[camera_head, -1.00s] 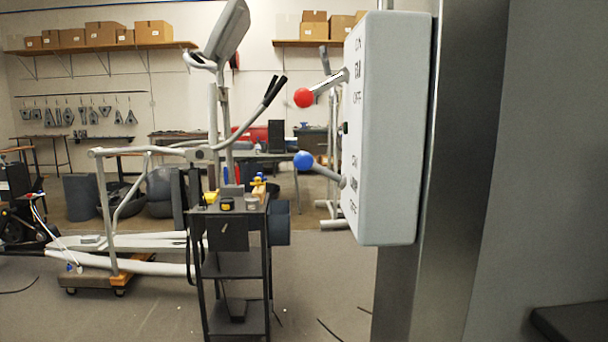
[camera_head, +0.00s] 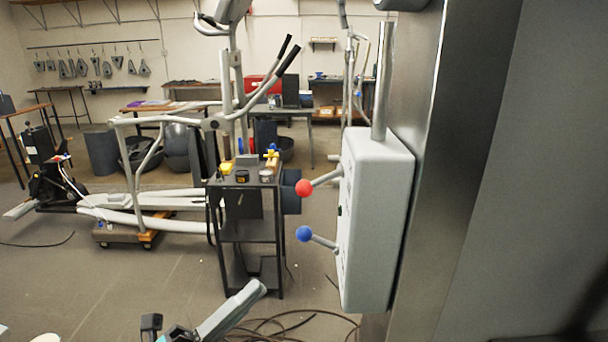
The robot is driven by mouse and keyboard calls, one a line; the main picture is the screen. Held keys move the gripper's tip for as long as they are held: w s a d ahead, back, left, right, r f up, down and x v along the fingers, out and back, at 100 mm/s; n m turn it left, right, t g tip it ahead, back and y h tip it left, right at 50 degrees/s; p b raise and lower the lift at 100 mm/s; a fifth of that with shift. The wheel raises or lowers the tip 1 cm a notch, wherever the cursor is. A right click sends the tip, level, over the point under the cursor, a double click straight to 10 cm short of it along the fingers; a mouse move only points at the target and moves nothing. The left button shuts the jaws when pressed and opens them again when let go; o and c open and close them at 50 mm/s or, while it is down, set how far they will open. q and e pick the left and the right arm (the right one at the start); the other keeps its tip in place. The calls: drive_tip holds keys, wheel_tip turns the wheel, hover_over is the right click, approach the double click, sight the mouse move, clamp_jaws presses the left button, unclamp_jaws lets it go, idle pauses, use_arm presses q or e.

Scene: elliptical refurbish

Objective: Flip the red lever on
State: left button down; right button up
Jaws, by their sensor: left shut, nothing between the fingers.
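The red lever (camera_head: 304,188) is a grey rod with a red ball. It sticks out to the left from the grey switch box (camera_head: 381,200) and slopes down toward its ball. My left gripper (camera_head: 246,299) shows at the bottom edge, left of the box and well below the red ball. It is shut, empty and apart from the lever; its base is cut off by the frame edge. My right gripper is not in view. The box's labels cannot be read from this angle.
A blue-balled lever (camera_head: 304,233) sticks out below the red one. The box is on a metal post (camera_head: 440,150), with a pipe (camera_head: 383,80) rising from its top. A black cart (camera_head: 247,232) stands behind, left of the levers. Cables (camera_head: 300,318) lie on the floor.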

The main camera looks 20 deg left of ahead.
sight(321, 182)
use_arm(q)
drive_tip(key=s+d+r+m+g+h+p, duration=0.1)
drive_tip(key=s+r+m+g+h+p, duration=0.1)
drive_tip(key=s+r+m+g+h, duration=0.2)
drive_tip(key=r+m+g+h, duration=0.1)
drive_tip(key=m, duration=0.2)
drive_tip(key=shift+s+d+r+m+g+h+p, duration=0.2)
drive_tip(key=shift+r+m+g+h+p, duration=0.1)
drive_tip(key=shift+m+h+p, duration=0.1)
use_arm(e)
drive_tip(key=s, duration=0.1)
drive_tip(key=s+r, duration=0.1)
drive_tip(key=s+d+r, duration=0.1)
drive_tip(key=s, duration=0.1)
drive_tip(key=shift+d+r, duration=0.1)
use_arm(q)
drive_tip(key=shift+w, duration=0.1)
drive_tip(key=w+d+r+p, duration=0.4)
drive_tip(key=w+d+r, duration=0.1)
drive_tip(key=w+r, duration=0.2)
drive_tip(key=shift+r, duration=0.3)
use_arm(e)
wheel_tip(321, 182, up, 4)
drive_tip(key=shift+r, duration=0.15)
use_arm(q)
drive_tip(key=shift+w+r, duration=0.1)
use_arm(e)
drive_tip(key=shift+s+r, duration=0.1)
